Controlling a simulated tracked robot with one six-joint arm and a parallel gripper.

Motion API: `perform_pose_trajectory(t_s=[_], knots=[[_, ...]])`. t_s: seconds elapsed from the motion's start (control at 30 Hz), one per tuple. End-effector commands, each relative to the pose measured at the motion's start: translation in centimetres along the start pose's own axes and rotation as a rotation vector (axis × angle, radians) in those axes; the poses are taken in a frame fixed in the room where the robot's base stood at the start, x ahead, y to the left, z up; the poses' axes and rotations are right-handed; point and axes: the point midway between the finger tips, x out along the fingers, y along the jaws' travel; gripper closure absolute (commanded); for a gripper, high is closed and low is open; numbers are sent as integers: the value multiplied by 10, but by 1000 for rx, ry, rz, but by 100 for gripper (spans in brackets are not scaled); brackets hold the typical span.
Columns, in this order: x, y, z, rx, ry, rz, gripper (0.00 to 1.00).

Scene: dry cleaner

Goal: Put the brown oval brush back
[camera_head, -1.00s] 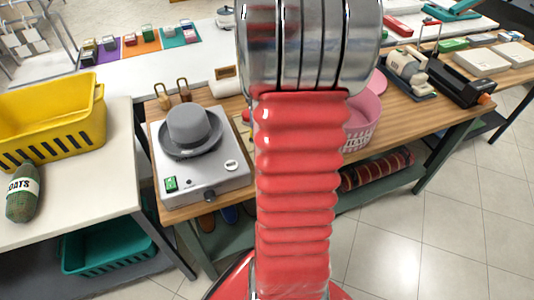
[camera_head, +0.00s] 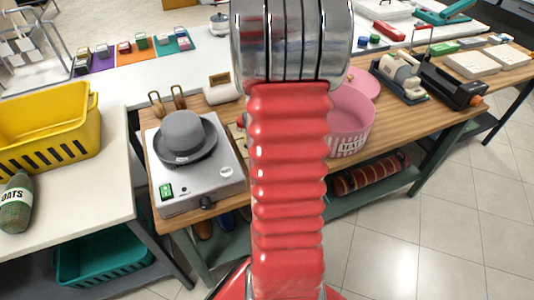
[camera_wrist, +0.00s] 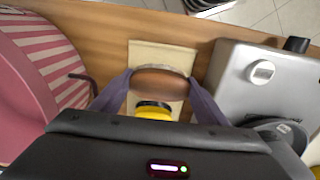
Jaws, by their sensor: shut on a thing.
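The brown oval brush (camera_wrist: 160,82) is between the fingers of my gripper (camera_wrist: 160,76) in the wrist view. A cream pad (camera_wrist: 160,56) lies behind and below the brush on the wooden bench. I cannot tell whether the brush touches the pad. A yellow round thing (camera_wrist: 153,111) shows just below the brush, partly hidden by my gripper. In the head view my red arm hides the gripper and the brush.
A grey hat (camera_head: 183,135) sits on a silver machine (camera_head: 222,190), right of the pad in the wrist view. A pink striped hat box (camera_wrist: 45,65) stands to the left there. Two wooden-handled tools (camera_head: 168,100) and a white block (camera_head: 222,88) are behind the machine.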

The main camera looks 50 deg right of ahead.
Motion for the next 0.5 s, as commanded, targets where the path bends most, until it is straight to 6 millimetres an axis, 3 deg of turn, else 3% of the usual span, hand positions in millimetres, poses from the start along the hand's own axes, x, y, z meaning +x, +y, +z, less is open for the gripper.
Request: perform_pose_trajectory(t_s=[0.23, 0.5], knots=[[3, 0, 0, 0, -1, 0, 53], [34, 0, 1, 1, -2, -1, 53]])
